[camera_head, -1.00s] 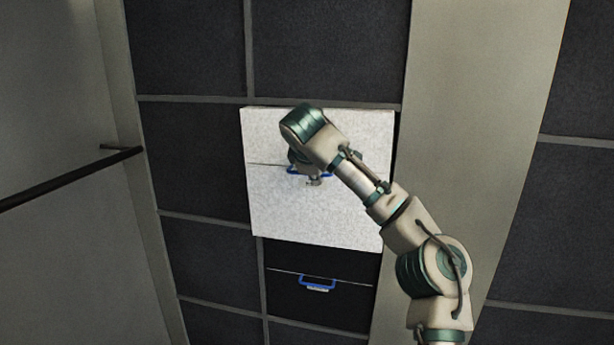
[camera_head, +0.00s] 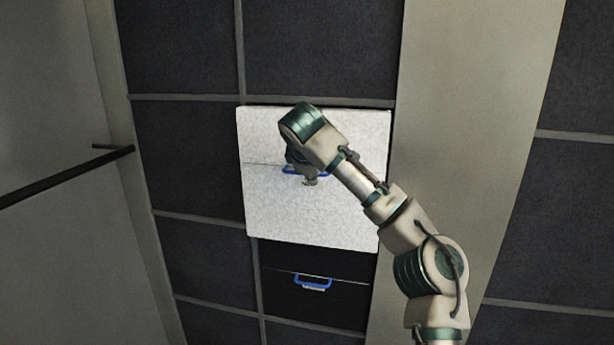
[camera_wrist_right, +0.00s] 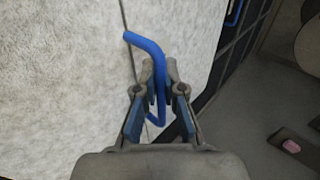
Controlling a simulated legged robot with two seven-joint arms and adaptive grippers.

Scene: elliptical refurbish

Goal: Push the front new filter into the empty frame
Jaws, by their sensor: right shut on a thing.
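The new filter (camera_head: 275,215) is a white, speckled square panel with a thin line across it and a blue handle (camera_wrist_right: 146,45) on its face. In the head view it stands at the frame opening in the dark filter wall, and its lower edge overlaps the dark panel below. My right gripper (camera_wrist_right: 160,88) is shut on the blue handle, at the middle of the white face; in the head view (camera_head: 308,178) my wrist partly hides it. How deep the filter sits in the frame is hard to tell. My left gripper is not in view.
A dark filter with a blue handle (camera_head: 313,283) sits directly below. A wide beige post (camera_head: 460,130) stands to the right, and a dark rail (camera_head: 70,175) juts in from the left.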

